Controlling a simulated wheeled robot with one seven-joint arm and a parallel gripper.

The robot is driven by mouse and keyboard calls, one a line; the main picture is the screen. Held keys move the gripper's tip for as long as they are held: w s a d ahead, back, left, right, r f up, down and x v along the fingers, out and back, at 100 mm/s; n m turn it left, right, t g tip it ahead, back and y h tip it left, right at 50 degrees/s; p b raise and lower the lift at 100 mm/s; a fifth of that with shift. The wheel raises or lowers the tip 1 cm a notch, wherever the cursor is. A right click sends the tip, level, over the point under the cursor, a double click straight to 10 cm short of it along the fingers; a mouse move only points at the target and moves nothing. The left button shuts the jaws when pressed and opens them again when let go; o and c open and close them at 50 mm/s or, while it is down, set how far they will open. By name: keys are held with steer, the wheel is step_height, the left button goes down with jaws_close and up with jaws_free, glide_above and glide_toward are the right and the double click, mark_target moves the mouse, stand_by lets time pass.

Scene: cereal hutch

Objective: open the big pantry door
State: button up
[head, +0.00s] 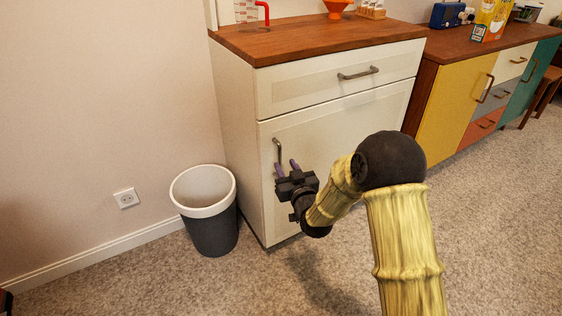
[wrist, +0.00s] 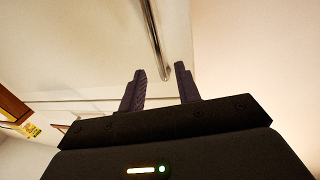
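The big pantry door (head: 345,135) is the cream lower front of the white cabinet, below a drawer. It looks shut. Its upright grey metal handle (head: 278,149) is near the door's left edge; in the wrist view the handle (wrist: 154,38) runs down toward the fingers. My gripper (head: 286,165) is in front of the door by the handle's lower end. In the wrist view my gripper (wrist: 160,69) is open, and the handle's lower end appears between the two purple fingertips. I cannot tell whether the fingers touch it.
A dark grey bin with a white rim (head: 203,192) stands left of the cabinet. The drawer handle (head: 358,73) is above the door. A yellow-fronted sideboard (head: 452,108) stands to the right. The carpet (head: 500,230) at the right is clear.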

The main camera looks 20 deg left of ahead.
mark_target(280, 156)
steer(key=b+x, duration=0.1)
steer(key=x, duration=0.4)
jaws_close()
